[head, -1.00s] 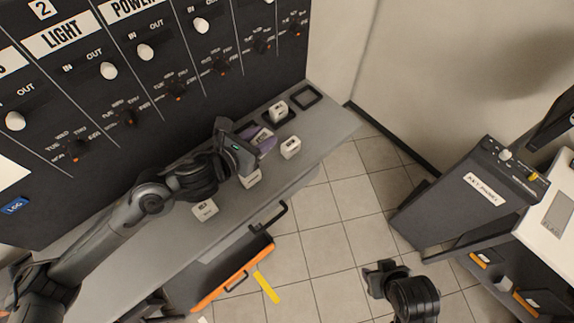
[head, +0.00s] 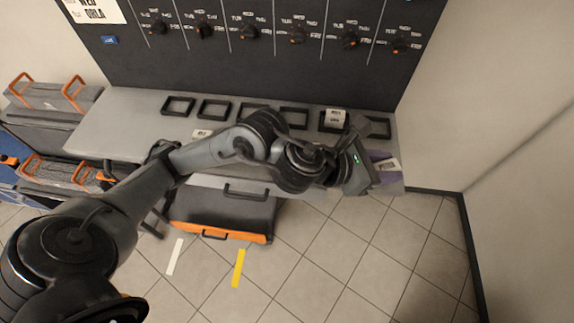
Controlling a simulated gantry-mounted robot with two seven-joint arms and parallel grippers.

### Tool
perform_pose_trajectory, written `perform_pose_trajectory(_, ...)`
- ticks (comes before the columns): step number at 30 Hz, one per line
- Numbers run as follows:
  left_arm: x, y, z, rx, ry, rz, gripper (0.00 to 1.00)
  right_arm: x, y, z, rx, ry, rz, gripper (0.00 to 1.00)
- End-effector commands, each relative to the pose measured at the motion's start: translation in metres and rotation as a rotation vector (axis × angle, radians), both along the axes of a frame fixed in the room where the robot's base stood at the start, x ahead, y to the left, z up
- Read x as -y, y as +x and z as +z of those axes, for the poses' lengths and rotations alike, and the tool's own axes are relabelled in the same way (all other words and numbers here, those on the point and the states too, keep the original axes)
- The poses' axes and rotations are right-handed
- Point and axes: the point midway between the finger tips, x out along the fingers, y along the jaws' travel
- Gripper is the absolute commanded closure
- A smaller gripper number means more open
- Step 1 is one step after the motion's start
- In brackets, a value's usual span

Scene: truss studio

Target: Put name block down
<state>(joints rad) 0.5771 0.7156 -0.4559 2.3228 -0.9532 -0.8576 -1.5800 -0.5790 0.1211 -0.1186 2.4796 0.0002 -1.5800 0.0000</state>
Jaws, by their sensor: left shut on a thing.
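My left gripper (head: 379,161) is at the right end of the grey shelf (head: 140,125). Whether the block touches the shelf, I cannot tell. A second white name block (head: 335,118) sits at the fifth black square frame on the shelf. Another white block (head: 202,134) lies on the shelf left of my arm. My forearm hides part of the shelf's middle. My right gripper is out of view.
A row of black square frames (head: 178,106) runs along the shelf's back, several of them empty. A dark board with knobs (head: 250,32) rises behind. Below the shelf is a dark case with an orange edge (head: 217,232). Tiled floor (head: 330,255) lies open in front.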

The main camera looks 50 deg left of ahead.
Motion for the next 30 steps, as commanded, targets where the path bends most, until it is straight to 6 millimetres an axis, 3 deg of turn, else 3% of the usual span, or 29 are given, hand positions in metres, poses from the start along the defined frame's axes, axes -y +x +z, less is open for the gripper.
perform_pose_trajectory(1, -0.002, 0.001, -0.009, -0.001, 0.000, 0.004, 0.93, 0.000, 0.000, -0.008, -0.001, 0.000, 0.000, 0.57)
perform_pose_trajectory(8, -0.006, 0.005, -0.020, -0.003, 0.000, 0.007, 0.93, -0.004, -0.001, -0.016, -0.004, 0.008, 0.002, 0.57)
perform_pose_trajectory(21, -0.053, 0.066, -0.068, -0.005, -0.003, 0.008, 0.93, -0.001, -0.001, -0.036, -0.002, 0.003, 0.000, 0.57)
perform_pose_trajectory(30, -0.072, 0.091, -0.084, -0.001, -0.001, 0.005, 0.93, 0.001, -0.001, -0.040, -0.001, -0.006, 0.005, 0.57)
